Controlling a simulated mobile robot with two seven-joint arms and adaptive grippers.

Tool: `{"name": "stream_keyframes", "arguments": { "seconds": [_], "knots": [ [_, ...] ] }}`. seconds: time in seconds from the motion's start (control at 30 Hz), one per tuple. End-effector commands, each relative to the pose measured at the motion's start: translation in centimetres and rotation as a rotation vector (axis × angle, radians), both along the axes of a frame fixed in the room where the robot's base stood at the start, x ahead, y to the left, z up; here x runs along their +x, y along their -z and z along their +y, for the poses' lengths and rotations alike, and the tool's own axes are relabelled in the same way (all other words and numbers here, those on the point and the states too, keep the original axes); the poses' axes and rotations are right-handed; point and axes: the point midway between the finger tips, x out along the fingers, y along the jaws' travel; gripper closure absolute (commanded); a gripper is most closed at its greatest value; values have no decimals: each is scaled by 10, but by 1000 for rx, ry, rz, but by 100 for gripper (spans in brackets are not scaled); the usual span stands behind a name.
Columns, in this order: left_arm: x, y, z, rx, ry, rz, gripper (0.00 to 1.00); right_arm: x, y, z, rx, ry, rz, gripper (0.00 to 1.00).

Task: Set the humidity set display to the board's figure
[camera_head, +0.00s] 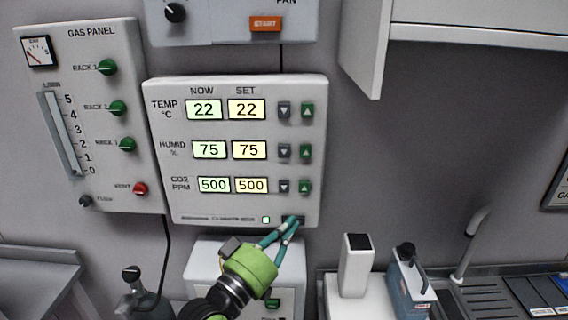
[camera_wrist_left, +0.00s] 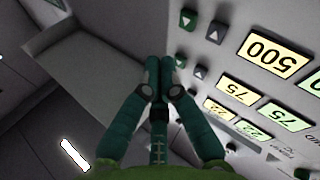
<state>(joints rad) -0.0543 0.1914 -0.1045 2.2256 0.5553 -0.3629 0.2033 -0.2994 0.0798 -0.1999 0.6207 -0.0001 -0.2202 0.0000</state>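The climate panel (camera_head: 240,90) hangs on the wall with NOW and SET displays in three rows. The humidity set display (camera_head: 249,150) reads 75, and its NOW display (camera_head: 209,150) also reads 75. Beside it are a grey down button (camera_head: 284,152) and a green up button (camera_head: 305,151). In the left wrist view the panel is upside down, with the humidity set display (camera_wrist_left: 236,87) to the right of my fingers. My left gripper (camera_head: 294,221) has its fingertips together, empty, at the panel's lower right edge. The fingers also show in that view (camera_wrist_left: 159,66). My right gripper is not in view.
Temperature set (camera_head: 247,110) reads 22 and CO2 set (camera_head: 251,185) reads 500, each with its own button pair. A gas panel (camera_head: 120,190) hangs at left. A cabinet (camera_head: 362,50) juts out upper right. Part of a framed board (camera_head: 559,188) shows at the right edge, unreadable.

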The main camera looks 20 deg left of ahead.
Motion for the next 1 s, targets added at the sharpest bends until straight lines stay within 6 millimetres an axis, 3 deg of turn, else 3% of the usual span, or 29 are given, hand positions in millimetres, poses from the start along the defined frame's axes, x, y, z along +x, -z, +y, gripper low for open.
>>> {"name": "stream_keyframes", "arguments": {
  "seconds": [0.03, 0.1, 0.2, 0.3, 0.73, 1.0],
  "knots": [
    [-3, -28, 1, -36, 8, -61, 100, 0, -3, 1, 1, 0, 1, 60],
    [-8, -56, 3, -87, 19, -131, 100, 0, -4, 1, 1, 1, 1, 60],
    [-13, -83, 6, -140, 31, -199, 100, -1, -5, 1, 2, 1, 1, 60],
    [-17, -97, 8, -167, 38, -234, 100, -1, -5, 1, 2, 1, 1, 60],
    [-16, -99, 9, -174, 40, -243, 100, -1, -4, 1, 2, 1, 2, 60],
    [10, -97, 17, -171, 39, -244, 100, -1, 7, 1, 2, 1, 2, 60]
  ]
}}
